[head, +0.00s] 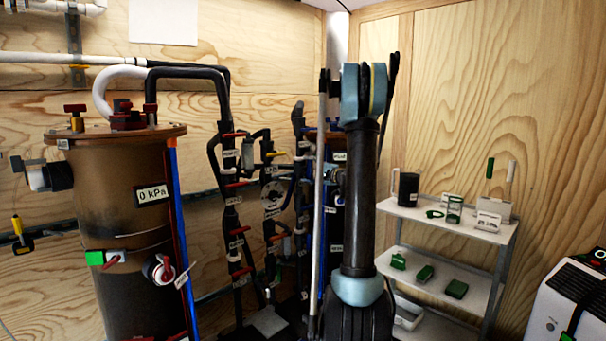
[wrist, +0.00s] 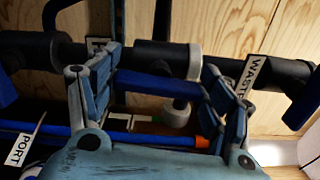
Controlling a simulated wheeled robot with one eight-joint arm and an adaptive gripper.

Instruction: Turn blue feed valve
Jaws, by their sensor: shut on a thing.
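A dark blue valve handle (wrist: 158,87) spans between the two fingers of my gripper (wrist: 160,80) in the wrist view. The fingers are shut on it, one at each end. It lies in front of a dark horizontal pipe (wrist: 72,50) with a grey collar.
In the wrist view a blue rod (wrist: 150,138) with an orange tip lies below the handle. A brown tank (head: 115,215) stands left, a shelf (head: 440,218) right.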

